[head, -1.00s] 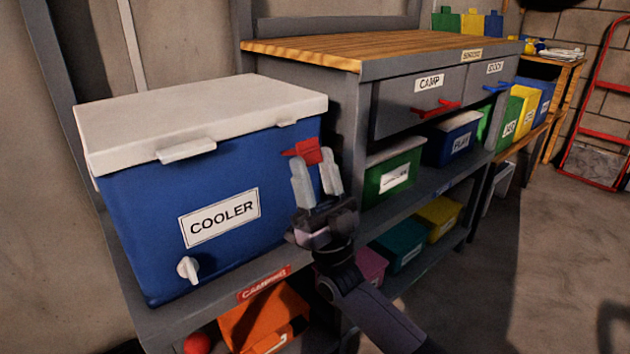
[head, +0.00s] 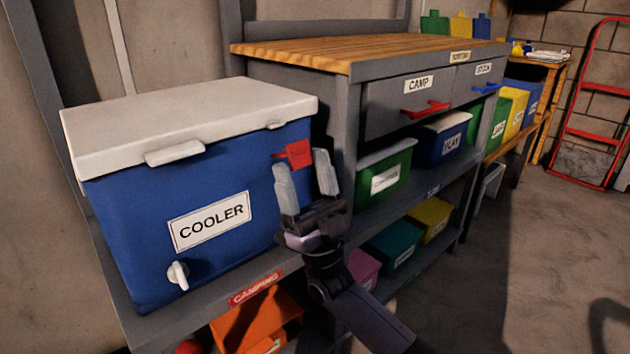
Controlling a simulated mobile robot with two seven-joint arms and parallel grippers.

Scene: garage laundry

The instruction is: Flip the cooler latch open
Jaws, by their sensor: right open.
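The cooler (head: 130,225) is blue with a white lid (head: 190,115) and a COOLER label, and stands on the grey shelf at left. The lid lies flat on the body. A red latch (head: 297,153) sticks out at the cooler's right end, just below the lid. My right gripper (head: 305,172) is open in front of the latch, fingers pointing up. The latch shows between and behind the fingertips; I cannot tell whether they touch it. My left gripper is not in view.
A grey workbench with a wooden top (head: 370,48) stands right of the cooler, with a red drawer handle (head: 425,110). A green bin (head: 385,178) and a blue bin (head: 443,140) sit on its shelf. An orange bin (head: 240,325) is below.

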